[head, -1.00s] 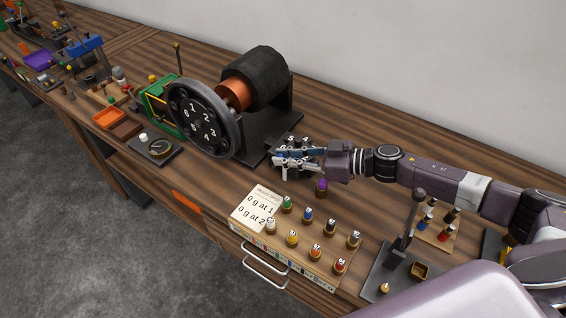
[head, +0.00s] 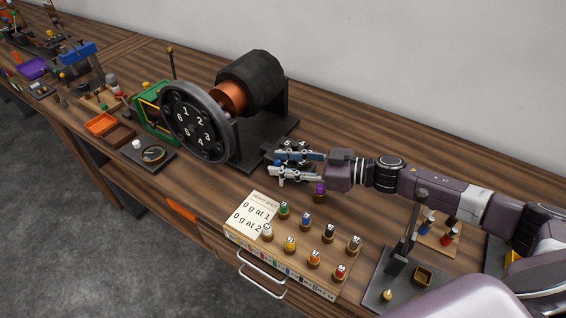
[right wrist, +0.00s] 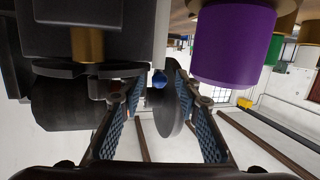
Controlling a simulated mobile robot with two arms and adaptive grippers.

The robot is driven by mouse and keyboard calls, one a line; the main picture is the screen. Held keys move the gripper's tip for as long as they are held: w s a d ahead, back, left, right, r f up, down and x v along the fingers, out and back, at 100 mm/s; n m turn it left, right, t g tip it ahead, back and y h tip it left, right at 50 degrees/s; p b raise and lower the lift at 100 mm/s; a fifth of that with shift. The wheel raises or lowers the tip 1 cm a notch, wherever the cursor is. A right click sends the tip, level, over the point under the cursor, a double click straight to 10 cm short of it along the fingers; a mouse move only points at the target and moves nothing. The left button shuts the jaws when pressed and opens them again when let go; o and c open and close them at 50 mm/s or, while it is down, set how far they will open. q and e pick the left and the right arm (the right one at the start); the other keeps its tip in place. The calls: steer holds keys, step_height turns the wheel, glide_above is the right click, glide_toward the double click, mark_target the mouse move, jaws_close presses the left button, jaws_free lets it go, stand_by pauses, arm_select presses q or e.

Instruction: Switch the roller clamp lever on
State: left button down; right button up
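The dynamo (head: 262,82) stands on the bench, with a black drum, a copper roller (head: 231,98) and a big numbered wheel (head: 196,122) in front. My right gripper (head: 276,163) is beside its base, at a small dark fixture (head: 292,147) mostly hidden behind the fingers. In the right wrist view the fingers are apart, and a dark disc (right wrist: 166,108) and a small blue knob (right wrist: 159,80) show in the gap between or beyond them. I cannot tell whether they touch. I cannot tell which part is the roller clamp lever. My left gripper is not in view.
A purple-topped weight (head: 320,188) stands close to the right gripper; it looks large in the right wrist view (right wrist: 232,45). Several coloured weights stand on a labelled block (head: 268,244). A dark stand (head: 401,255) is at right. Bare bench lies left of the block.

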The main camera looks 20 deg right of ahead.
steer(key=v, duration=1.2)
stand_by(0.4)
